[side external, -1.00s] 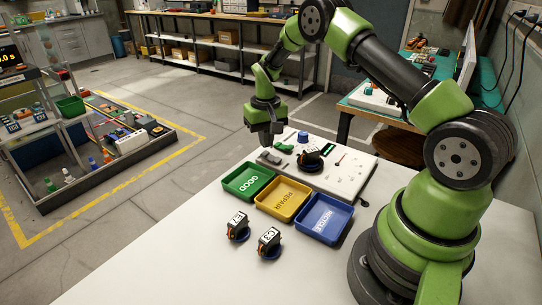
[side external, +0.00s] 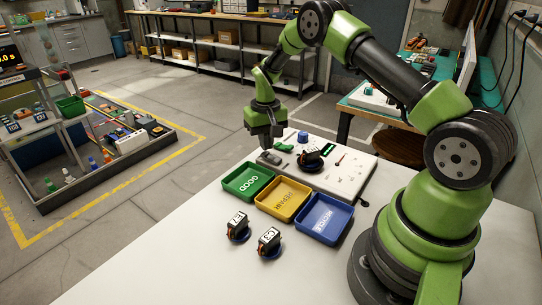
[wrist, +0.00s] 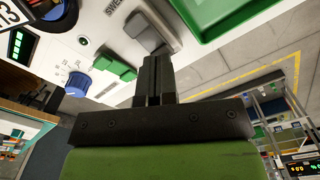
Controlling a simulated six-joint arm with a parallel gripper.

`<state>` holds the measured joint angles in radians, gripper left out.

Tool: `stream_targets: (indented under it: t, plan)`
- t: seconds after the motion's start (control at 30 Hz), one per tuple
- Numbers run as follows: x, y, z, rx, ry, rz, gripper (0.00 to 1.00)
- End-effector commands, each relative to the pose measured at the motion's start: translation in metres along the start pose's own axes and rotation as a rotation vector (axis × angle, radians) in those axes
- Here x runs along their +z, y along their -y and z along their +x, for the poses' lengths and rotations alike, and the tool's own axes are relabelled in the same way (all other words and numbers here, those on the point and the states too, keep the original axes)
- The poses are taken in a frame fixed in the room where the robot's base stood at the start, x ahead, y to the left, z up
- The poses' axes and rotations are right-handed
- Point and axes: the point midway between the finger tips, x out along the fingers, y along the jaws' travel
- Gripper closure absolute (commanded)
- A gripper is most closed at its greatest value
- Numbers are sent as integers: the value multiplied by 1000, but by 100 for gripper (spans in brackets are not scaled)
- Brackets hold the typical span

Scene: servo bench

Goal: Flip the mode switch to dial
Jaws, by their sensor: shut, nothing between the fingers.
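The white test panel (side external: 345,177) lies on the bench. A grey rocker-like block, which looks like the mode switch (side external: 269,158), sits at its left end. It also shows in the wrist view (wrist: 142,30), beside partly hidden lettering that starts "SWE". I cannot tell which way it is tipped. My gripper (side external: 267,142) points down just over this block, its fingers shut and empty. In the wrist view my fingertips (wrist: 157,62) overlap the block's near edge; I cannot tell whether they touch. A blue dial knob (wrist: 76,82) and a green block (wrist: 115,67) stand beside it.
A servo (side external: 310,158) sits on the panel. Green (side external: 232,191), yellow (side external: 266,206) and blue (side external: 308,231) trays lie along its near side. Two more servos (side external: 237,227) (side external: 269,243) stand on the bench before the trays. The left front of the bench is clear.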

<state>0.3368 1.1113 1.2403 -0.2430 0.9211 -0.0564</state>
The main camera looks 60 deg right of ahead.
Motion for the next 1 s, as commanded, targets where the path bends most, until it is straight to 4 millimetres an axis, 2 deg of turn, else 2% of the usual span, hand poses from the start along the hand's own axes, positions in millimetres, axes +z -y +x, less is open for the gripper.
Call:
stream_targets:
  t: [1.0]
  plan:
    - [0, 0, 16, 0, 0, 0, 100]
